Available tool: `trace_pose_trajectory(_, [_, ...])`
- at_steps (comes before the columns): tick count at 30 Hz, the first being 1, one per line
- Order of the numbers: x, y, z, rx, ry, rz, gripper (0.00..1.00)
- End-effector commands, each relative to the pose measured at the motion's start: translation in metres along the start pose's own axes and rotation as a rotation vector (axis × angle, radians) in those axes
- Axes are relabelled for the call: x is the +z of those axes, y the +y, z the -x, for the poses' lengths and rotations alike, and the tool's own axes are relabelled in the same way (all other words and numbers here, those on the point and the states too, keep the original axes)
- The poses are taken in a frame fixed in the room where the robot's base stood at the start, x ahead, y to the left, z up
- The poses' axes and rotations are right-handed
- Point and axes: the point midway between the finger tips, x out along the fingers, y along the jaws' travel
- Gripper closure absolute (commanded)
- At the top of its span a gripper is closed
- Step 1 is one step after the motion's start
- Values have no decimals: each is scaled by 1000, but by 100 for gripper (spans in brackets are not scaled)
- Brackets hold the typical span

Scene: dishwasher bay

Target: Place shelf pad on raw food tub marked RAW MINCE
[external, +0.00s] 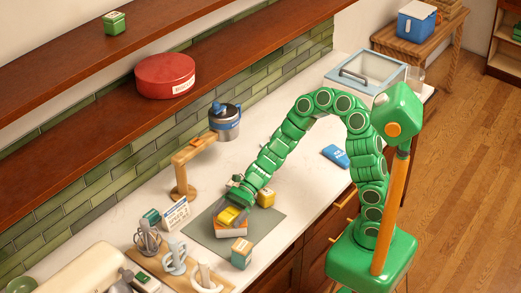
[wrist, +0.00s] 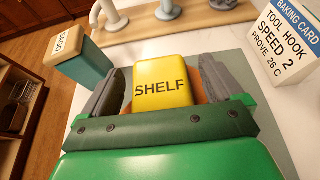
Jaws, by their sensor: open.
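The shelf pad (wrist: 162,86) is a yellow block lettered SHELF. In the external view the yellow pad (external: 231,215) lies on top of a low white box with an orange-red top (external: 231,231), standing on the grey mat. A strip of orange shows beneath the pad in the wrist view. My gripper (wrist: 163,88) is open, with one dark finger on each side of the pad; I cannot tell if they touch it. In the external view my gripper (external: 233,208) reaches down over the pad and partly hides it. No RAW MINCE marking is legible.
A teal box labelled SAGO (wrist: 82,62) and a baking card (wrist: 288,38) stand nearby. A wooden stand (external: 186,172) rises behind. Mixer hooks on a board (external: 180,262) are in front. A red tin (external: 165,76) sits on the shelf.

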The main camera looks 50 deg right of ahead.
Motion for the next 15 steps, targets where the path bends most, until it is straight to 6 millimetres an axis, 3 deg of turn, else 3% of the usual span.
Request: trace_pose_trajectory(15, [0, -1, 53, -4, 1, 1, 6])
